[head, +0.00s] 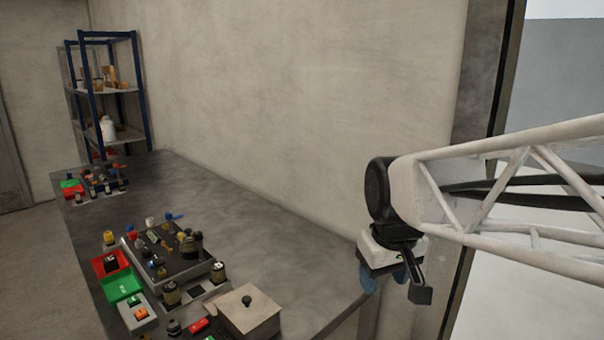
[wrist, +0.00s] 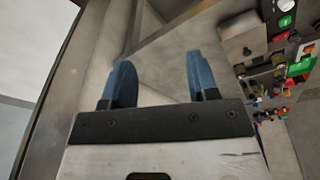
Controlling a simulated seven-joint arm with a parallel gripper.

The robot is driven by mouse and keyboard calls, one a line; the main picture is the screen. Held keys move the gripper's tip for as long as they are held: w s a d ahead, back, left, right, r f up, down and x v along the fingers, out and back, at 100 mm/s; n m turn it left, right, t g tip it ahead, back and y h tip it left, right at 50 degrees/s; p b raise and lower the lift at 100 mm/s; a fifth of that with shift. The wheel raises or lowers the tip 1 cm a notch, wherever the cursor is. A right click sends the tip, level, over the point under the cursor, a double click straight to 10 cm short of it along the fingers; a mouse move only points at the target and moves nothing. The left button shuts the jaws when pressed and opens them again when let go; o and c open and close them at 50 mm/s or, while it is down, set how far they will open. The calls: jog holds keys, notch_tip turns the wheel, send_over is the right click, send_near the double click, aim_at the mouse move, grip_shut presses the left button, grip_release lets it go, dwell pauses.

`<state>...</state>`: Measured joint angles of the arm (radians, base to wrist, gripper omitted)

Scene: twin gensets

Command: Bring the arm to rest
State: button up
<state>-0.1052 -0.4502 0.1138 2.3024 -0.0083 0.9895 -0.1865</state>
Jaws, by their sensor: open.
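My gripper (head: 385,282) hangs at the right end of the bench (head: 300,268), close to the wall, in the head view. Its blue fingers point down and the white lattice arm comes in from the right. In the wrist view the two blue fingers of my gripper (wrist: 160,82) stand wide apart with nothing between them. The gripper is open and empty. In the head view the fingers overlap the bench's right corner; I cannot tell their height relative to the bench top.
A beige box with a dark knob (head: 248,312), a genset panel (head: 172,255), a red tray (head: 108,262) and a green tray (head: 122,287) crowd the bench's near left. A second cluster (head: 95,186) stands farther back. A blue shelf (head: 105,95) stands behind. The bench's right part is clear.

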jog(key=s+d+f+m, duration=0.1)
jog(key=s+d+f, duration=0.1)
jog(key=s, duration=0.4)
jog(key=s+d+f+m, duration=0.2)
jog(key=s+f, duration=0.1)
jog(key=s, duration=0.2)
jog(key=shift+s+d+f+m, duration=0.25)
jog(key=shift+s+d+m, duration=0.05)
jog(key=shift+s, duration=0.1)
dwell(0.5)
